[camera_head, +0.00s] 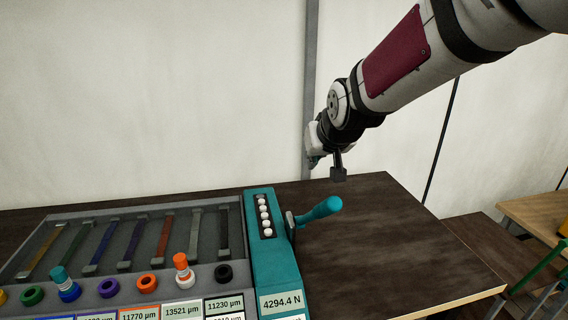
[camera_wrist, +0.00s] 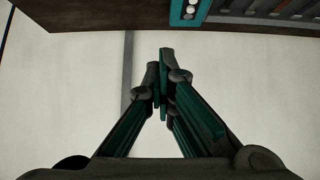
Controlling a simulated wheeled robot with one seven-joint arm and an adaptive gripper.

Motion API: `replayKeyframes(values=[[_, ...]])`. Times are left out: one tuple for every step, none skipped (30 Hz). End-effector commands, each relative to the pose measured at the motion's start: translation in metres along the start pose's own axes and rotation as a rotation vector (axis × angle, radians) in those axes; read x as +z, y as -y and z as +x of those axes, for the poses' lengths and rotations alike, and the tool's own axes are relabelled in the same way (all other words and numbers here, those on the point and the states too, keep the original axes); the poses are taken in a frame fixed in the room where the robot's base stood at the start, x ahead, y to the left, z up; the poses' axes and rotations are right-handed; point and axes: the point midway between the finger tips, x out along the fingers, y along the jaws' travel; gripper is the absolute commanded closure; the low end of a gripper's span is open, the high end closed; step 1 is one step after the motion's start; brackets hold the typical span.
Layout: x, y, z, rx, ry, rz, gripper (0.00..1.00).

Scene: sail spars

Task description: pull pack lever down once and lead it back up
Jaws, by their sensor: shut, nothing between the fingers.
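The pack lever (camera_head: 320,209) has a teal rounded handle. It sticks out to the right from the side of a teal box (camera_head: 262,245) on the dark table. The handle tilts slightly upward. My gripper (camera_head: 338,174) is above and beyond the lever, apart from it. In the wrist view my gripper (camera_wrist: 161,75) has its fingers together with nothing between them. The teal box (camera_wrist: 190,10) shows at the top of the wrist view; the lever handle is not visible there.
A grey panel (camera_head: 130,235) with several coloured spars and knobs stands left of the teal box. The box carries white buttons (camera_head: 264,213) and a "4294.4 N" label (camera_head: 282,301). The dark table (camera_head: 400,240) is clear right of the lever. A wooden table (camera_head: 535,212) stands far right.

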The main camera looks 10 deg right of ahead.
Motion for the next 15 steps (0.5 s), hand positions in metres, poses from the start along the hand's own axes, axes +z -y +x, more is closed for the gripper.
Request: replayKeyframes(values=[[-0.007,0.000,0.002,0.000,-0.003,0.000,1.00],[-0.011,0.000,0.003,0.000,-0.002,0.000,1.00],[-0.016,0.000,0.003,0.000,-0.002,0.000,1.00],[-0.020,0.000,0.004,0.000,-0.003,0.000,1.00],[-0.024,0.000,0.004,0.000,-0.003,0.000,1.00],[-0.028,0.000,0.005,0.000,-0.002,-0.001,1.00],[-0.032,0.000,0.006,0.000,-0.003,-0.001,1.00],[-0.036,0.000,0.007,0.000,-0.002,-0.001,1.00],[-0.040,0.000,0.008,0.000,-0.002,-0.001,1.00],[-0.043,0.000,0.008,0.000,-0.002,-0.001,1.00],[-0.046,0.000,0.009,0.000,-0.002,-0.001,1.00],[-0.049,0.000,0.009,0.000,-0.002,-0.001,1.00],[-0.051,0.000,0.009,-0.001,-0.001,-0.001,1.00],[-0.052,0.000,0.009,-0.001,-0.001,-0.001,1.00],[-0.053,0.000,0.009,-0.001,-0.001,-0.001,1.00]])
